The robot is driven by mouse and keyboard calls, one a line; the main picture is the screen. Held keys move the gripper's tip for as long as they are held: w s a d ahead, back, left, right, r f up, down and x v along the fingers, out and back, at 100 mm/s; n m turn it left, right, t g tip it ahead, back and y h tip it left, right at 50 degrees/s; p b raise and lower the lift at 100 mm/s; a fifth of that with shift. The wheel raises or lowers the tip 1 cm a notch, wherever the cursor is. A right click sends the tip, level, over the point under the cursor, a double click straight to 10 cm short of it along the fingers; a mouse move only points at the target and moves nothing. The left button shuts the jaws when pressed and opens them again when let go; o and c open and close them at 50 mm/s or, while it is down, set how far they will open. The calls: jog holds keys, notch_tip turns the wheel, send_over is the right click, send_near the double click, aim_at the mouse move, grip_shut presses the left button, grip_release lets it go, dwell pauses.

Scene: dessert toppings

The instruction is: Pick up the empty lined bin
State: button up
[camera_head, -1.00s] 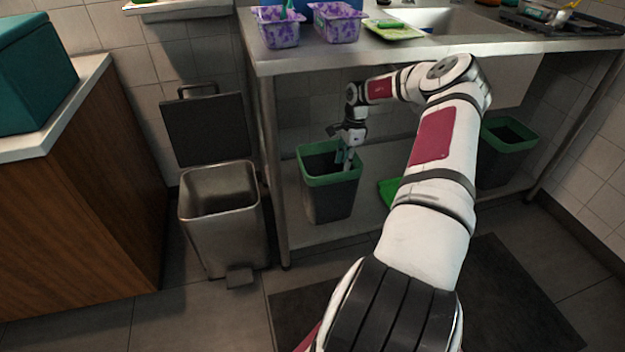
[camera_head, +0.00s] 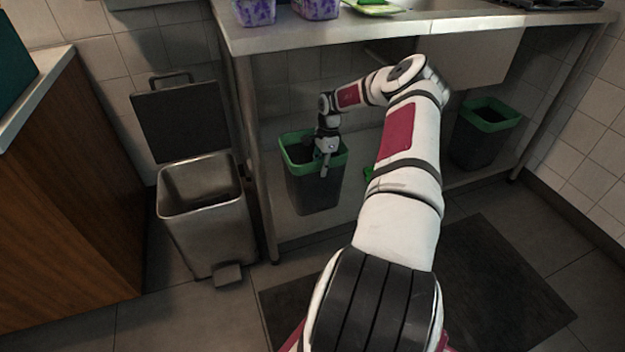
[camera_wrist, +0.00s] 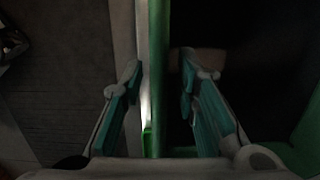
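A dark bin with a green rim (camera_head: 299,166) stands under the counter, left of my arm. My gripper (camera_head: 325,168) points down at its rim, with one finger seen against the bin's front. In the wrist view, the green rim (camera_wrist: 158,75) runs between my two parted fingers (camera_wrist: 160,88). The gripper is open around the rim, with gaps at the sides. The bin's dark inside is on the right there, its contents too dark to tell. A second green-rimmed dark bin (camera_head: 478,146) stands under the counter at the right; its inside also looks dark.
A steel pedal bin (camera_head: 205,220) with its lid raised stands left of the counter leg (camera_head: 262,170). The counter (camera_head: 290,38) overhangs my forearm and the bins. A green thing (camera_head: 368,172) is mostly hidden behind my arm. A dark mat (camera_head: 480,270) lies on the floor.

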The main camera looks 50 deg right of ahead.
aim_at(319, 183)
notch_tip(319, 183, down, 4)
jog(key=b, duration=0.2)
jog(key=shift+w+a+f+b, duration=0.1)
jog(key=shift+w+f+b, duration=0.05)
jog(key=shift+f+b, duration=0.15)
jog(key=shift+r, duration=0.1)
grip_shut()
